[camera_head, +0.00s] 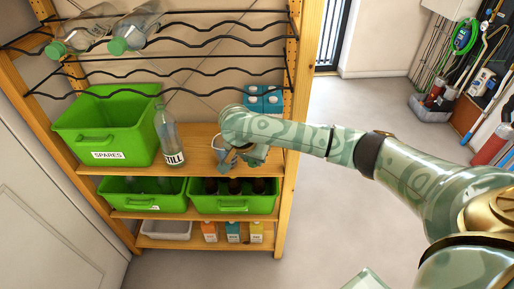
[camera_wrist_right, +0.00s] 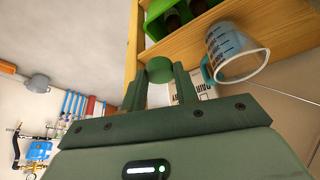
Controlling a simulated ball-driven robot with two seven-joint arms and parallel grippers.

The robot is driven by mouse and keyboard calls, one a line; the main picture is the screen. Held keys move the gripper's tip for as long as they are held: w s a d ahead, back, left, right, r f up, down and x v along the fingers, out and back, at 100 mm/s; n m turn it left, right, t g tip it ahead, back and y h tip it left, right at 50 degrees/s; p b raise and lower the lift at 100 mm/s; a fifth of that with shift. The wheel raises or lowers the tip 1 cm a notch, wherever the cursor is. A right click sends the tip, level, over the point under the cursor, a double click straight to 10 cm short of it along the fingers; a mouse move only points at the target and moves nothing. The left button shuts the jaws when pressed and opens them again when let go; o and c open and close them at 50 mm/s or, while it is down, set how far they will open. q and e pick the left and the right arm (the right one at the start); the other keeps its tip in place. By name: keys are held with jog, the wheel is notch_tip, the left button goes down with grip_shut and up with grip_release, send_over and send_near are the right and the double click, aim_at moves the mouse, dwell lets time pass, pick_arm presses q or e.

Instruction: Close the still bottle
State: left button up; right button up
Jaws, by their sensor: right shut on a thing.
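The still bottle (camera_head: 171,137), clear with a white label of which "TILL" shows, stands upright on the middle shelf beside the green spares bin. Its neck shows no cap. My right gripper (camera_head: 241,164) is to the right of the bottle, apart from it, above the front of the shelf. In the right wrist view my right gripper (camera_wrist_right: 160,84) is shut on a round green cap (camera_wrist_right: 160,69) between its fingertips. The cap cannot be made out in the head view. My left gripper is not in view.
The green spares bin (camera_head: 92,132) stands left of the bottle. A clear measuring jug with a blue handle (camera_wrist_right: 238,55) is near my gripper. Green crates (camera_head: 233,205) sit below. Bottles with green caps (camera_head: 73,40) lie on the wire rack above. Floor to the right is clear.

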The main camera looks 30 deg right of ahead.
jog(key=shift+a, duration=0.1)
dwell(0.3)
jog(key=s+a+r+n+y+p, duration=0.1)
jog(key=s+a+r+n+p, duration=0.1)
jog(key=r, duration=0.6)
jog(key=s+a+r+n+t+y+p, duration=0.1)
jog(key=s+a+r+n+p, duration=0.2)
jog(key=s+r+n+p, duration=0.2)
jog(key=s+a+r+n+y+p, duration=0.1)
jog(key=s+a+r+n+p, duration=0.1)
jog(key=r, duration=0.9)
jog(key=shift+s+a+r+n+t+y+p, duration=0.2)
jog(key=shift+s+n+t+y+p, duration=0.15)
jog(key=shift+s+n+p, duration=0.45)
